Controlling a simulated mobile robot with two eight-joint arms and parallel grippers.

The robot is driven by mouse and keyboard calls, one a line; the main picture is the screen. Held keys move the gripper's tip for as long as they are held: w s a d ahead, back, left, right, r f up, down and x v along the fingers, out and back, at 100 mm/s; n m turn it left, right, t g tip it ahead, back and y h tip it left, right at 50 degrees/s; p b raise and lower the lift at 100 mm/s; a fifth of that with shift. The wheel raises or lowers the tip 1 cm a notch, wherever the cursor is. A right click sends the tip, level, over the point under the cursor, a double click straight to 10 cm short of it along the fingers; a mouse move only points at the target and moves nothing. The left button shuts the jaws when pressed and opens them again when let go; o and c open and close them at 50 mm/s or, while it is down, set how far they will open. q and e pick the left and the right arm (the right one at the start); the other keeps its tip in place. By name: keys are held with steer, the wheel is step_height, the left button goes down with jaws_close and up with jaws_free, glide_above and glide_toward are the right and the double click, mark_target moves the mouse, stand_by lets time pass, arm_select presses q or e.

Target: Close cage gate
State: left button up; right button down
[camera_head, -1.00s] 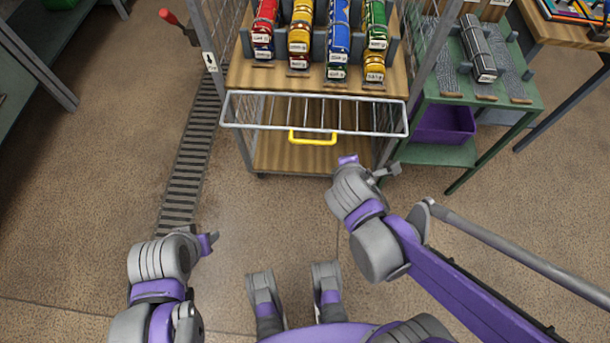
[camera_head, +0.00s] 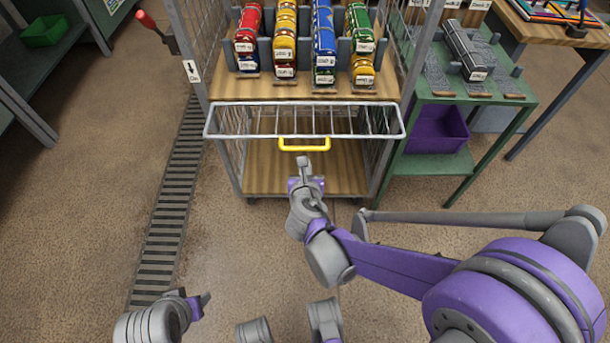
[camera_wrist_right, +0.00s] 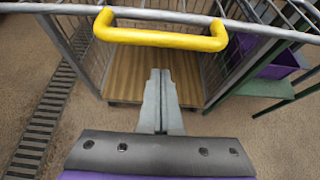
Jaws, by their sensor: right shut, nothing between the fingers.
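The cage gate (camera_head: 360,121) is a grey wire panel at the front of the cage trolley, standing out toward me near shelf height. Its yellow handle (camera_head: 304,145) hangs at the middle of its front bar. The handle also shows large across the top of the right wrist view (camera_wrist_right: 160,37). My right gripper (camera_head: 304,166) is shut and empty, just below and in front of the handle, apart from it as far as I can see. In the right wrist view its fingers (camera_wrist_right: 158,80) are together. My left gripper (camera_head: 205,299) is low at the left, its fingers too small to judge.
A green table (camera_head: 470,120) with a purple bin (camera_head: 437,129) stands close on the right. A floor drain (camera_head: 170,205) runs along the left.

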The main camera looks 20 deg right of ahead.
arm_select(q)
steer(key=shift+f, duration=0.2)
arm_select(e)
steer(key=shift+w+d+r, duration=0.1)
steer(key=shift+w+r, duration=0.05)
steer(key=shift+r, duration=0.7)
steer(key=shift+w+r, duration=0.1)
steer(key=shift+r, duration=0.7)
